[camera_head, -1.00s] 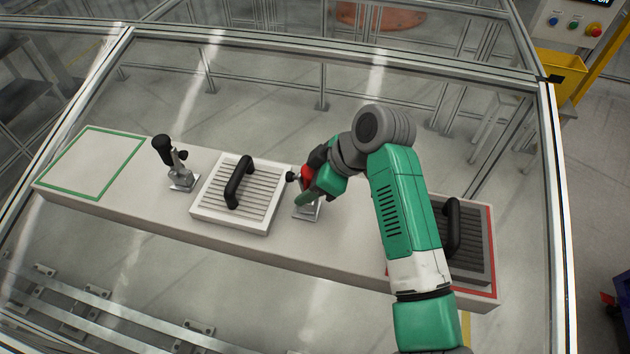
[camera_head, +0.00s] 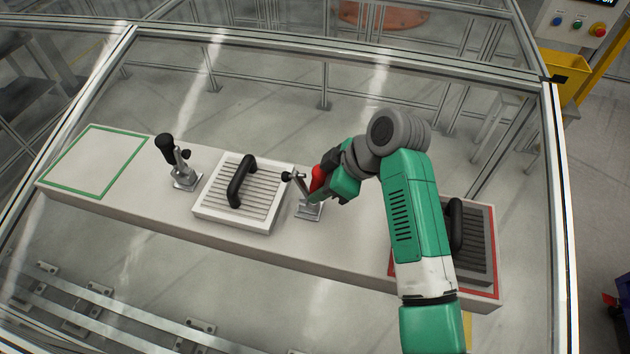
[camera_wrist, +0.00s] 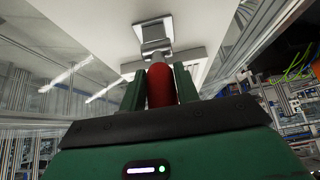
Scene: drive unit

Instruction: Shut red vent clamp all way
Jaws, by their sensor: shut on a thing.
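The red vent clamp has a red handle (camera_head: 318,179) and a metal base (camera_head: 309,210) on the bench, just right of the white vent. Its black-tipped arm (camera_head: 288,176) sticks out toward the vent, raised above the bench. My gripper (camera_head: 325,186) is shut on the red handle, coming from the right. In the wrist view the red handle (camera_wrist: 162,86) sits between my two green fingers (camera_wrist: 160,90), with the metal base (camera_wrist: 153,32) beyond it. The white vent (camera_head: 222,213) with a black handle lies flat on the bench. My fingers partly hide the clamp's lower lever.
A second clamp with a black handle (camera_head: 165,147) stands upright left of the vent. A green-outlined area (camera_head: 145,140) at the bench's left end is empty. A dark grey vent (camera_head: 480,245) lies in a red-outlined area at right, partly behind my arm. Framed clear panels surround the bench.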

